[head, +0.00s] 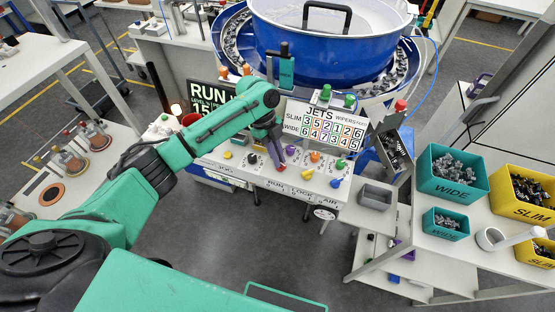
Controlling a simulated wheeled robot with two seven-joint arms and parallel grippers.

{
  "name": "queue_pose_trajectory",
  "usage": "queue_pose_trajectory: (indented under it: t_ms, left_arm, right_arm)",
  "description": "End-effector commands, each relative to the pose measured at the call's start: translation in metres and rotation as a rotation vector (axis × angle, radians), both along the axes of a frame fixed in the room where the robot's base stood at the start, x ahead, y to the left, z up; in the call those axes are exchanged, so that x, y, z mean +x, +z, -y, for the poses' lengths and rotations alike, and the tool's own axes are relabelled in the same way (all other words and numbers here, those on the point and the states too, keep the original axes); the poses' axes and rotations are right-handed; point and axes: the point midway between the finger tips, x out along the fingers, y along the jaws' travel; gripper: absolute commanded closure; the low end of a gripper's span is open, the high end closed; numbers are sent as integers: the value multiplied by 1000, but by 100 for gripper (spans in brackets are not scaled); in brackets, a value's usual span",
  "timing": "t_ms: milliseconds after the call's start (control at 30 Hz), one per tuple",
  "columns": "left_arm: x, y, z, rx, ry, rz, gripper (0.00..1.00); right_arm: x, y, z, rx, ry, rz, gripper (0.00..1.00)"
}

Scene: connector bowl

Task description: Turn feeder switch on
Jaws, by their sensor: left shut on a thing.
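A white control panel (262,171) slopes below the blue bowl, with several coloured knobs and the printed words RUN, LOCK and AIR along its front edge. My left gripper (279,160) reaches down to the middle of the panel, fingers pointing down. It is shut on a small switch knob (281,168), of which only a reddish bit shows at the fingertips. The fingers hide the rest of the knob, and its turned position cannot be told. I cannot read a feeder label at this size. My right gripper is not in view.
Beside the gripper are a dark blue knob (252,158), a purple knob (290,150) and an orange knob (315,156). The JETS number board (325,128) stands just behind. The blue bowl (325,45) is at the back. Teal and yellow bins sit on the right table.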

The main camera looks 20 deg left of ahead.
Motion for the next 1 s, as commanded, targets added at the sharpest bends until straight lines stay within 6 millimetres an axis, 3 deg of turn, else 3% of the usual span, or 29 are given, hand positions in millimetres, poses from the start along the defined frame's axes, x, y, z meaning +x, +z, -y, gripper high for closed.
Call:
queue_pose_trajectory:
  t_ms: [333,833,900,933,1000]
  left_arm:
    - [2,0,1,-1,-138,3,100]
    - [2,1,1,0,-156,2,100]
    - [2,1,1,0,-156,2,65]
    - [2,1,1,0,-155,2,57]
    - [2,1,1,0,-155,2,57]
  right_arm:
    - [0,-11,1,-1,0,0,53]
    - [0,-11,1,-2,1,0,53]
    - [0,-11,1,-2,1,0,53]
    - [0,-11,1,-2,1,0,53]
    - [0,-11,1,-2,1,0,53]
